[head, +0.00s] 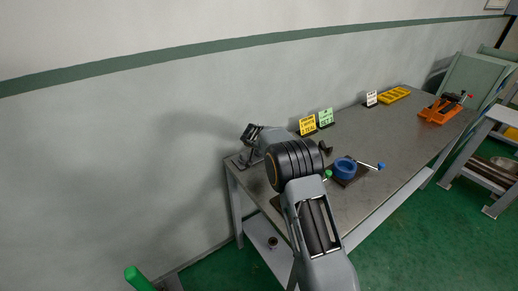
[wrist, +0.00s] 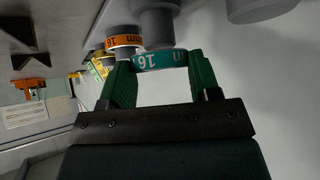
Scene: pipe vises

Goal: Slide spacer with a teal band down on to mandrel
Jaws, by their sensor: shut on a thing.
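In the wrist view, my gripper (wrist: 160,72) has its two green fingers shut on the spacer with a teal band (wrist: 160,61). In the head view my arm covers the near end of the bench, and the spacer cannot be made out there. I cannot pick out the mandrel with certainty.
The grey bench (head: 372,137) runs along the wall. A blue vise (head: 345,167) stands right of my arm. Behind are a yellow card (head: 307,125), a green card (head: 325,117) and a white card (head: 371,98). A yellow tray (head: 394,95) and orange vise (head: 438,111) are farther off.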

